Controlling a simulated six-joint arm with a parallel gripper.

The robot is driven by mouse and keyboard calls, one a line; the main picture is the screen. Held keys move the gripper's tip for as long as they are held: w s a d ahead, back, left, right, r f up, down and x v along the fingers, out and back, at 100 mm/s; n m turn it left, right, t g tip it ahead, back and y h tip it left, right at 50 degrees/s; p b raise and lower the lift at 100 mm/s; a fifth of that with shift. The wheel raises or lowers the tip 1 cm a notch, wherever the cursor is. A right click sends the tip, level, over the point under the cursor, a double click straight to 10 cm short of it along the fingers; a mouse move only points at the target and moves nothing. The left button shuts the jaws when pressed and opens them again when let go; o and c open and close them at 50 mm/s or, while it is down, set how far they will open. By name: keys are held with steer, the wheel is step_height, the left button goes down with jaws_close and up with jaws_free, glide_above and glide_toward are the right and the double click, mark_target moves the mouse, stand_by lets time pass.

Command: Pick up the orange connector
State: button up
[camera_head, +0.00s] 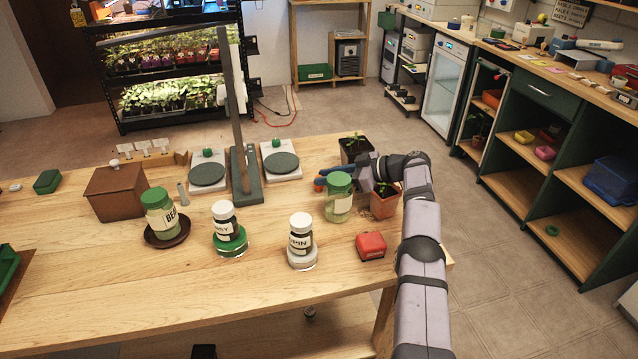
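My gripper (347,174) reaches in from the right, low over the far right part of the wooden table. It is partly hidden behind a green-lidded jar, and its fingers are too small and covered to read. A small orange-red piece (319,184) shows at the left end of a blue part, just left of the jar's lid. It may be the orange connector; I cannot tell for sure. I cannot tell whether it is touching my gripper or held by it.
The green-lidded jar (339,200) and a potted seedling (385,204) stand close to my gripper. A red box (371,246), labelled jars (302,241) and two scales (281,166) are on the table (200,290). The table's front left is mostly clear.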

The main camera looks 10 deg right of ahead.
steer(key=shift+c, duration=1.1)
steer(key=shift+r, duration=0.25)
